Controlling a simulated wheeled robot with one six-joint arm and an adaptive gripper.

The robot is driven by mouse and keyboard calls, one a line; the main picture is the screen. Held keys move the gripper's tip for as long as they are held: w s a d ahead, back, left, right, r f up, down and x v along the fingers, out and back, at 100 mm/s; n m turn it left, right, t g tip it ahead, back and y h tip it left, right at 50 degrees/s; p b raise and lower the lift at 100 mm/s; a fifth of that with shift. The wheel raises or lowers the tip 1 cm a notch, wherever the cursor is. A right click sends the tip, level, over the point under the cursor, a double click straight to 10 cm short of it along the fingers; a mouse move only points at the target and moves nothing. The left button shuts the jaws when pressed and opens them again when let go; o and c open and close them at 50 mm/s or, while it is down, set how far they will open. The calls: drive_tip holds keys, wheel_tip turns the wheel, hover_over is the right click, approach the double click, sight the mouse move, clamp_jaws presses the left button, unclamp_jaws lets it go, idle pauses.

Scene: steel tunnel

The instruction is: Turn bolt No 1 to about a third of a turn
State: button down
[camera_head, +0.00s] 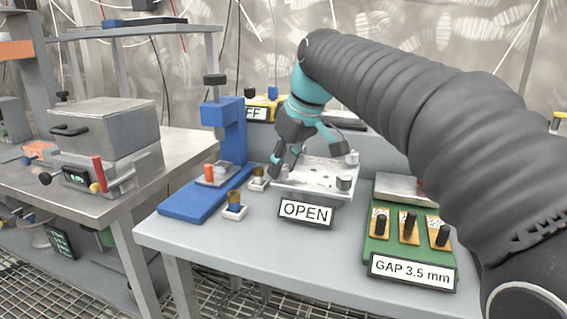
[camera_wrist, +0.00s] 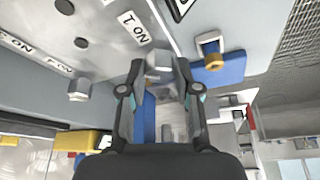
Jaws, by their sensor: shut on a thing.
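In the wrist view my gripper (camera_wrist: 159,70) has its two fingers on either side of a steel hex bolt head (camera_wrist: 158,61) and is shut on it. The bolt is at the plate edge nearest the blue stand, beside a label ending in "ON" (camera_wrist: 134,28). Its number cannot be read. Another hex bolt (camera_wrist: 80,89) stands free at left. In the head view the bright metal plate (camera_head: 318,180) lies under my gripper, behind a sign reading "OPEN" (camera_head: 306,212). Free bolts show at its right corners, one in front (camera_head: 344,184) and one behind (camera_head: 352,158). The fingers partly hide the plate's left side.
A blue press stand (camera_head: 230,135) and small brass-topped pieces (camera_head: 235,207) stand close left of the plate. A green board (camera_head: 381,243) with black knobs and a "GAP 3.5 mm" sign (camera_head: 411,271) is at right. The table front (camera_head: 215,236) is clear.

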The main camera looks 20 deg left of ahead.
drive_tip(key=m+t+h, duration=0.1)
drive_tip(key=m, duration=0.3)
drive_tip(key=shift+s+a+m, duration=0.1)
drive_tip(key=shift+m, duration=0.2)
drive_tip(key=m+t+h, duration=0.1)
drive_tip(key=m, duration=0.2)
drive_tip(key=shift+a+m, duration=0.1)
drive_tip(key=shift+m, duration=0.2)
drive_tip(key=m+h, duration=0.1)
drive_tip(key=m, duration=0.2)
drive_tip(key=shift+m+h, duration=0.3)
drive_tip(key=shift+h, duration=0.1)
drive_tip(key=shift+m+h, duration=0.9)
drive_tip(key=shift+m, duration=1.4)
drive_tip(key=shift+a, duration=0.1)
drive_tip(key=c, duration=0.8)
unclamp_jaws()
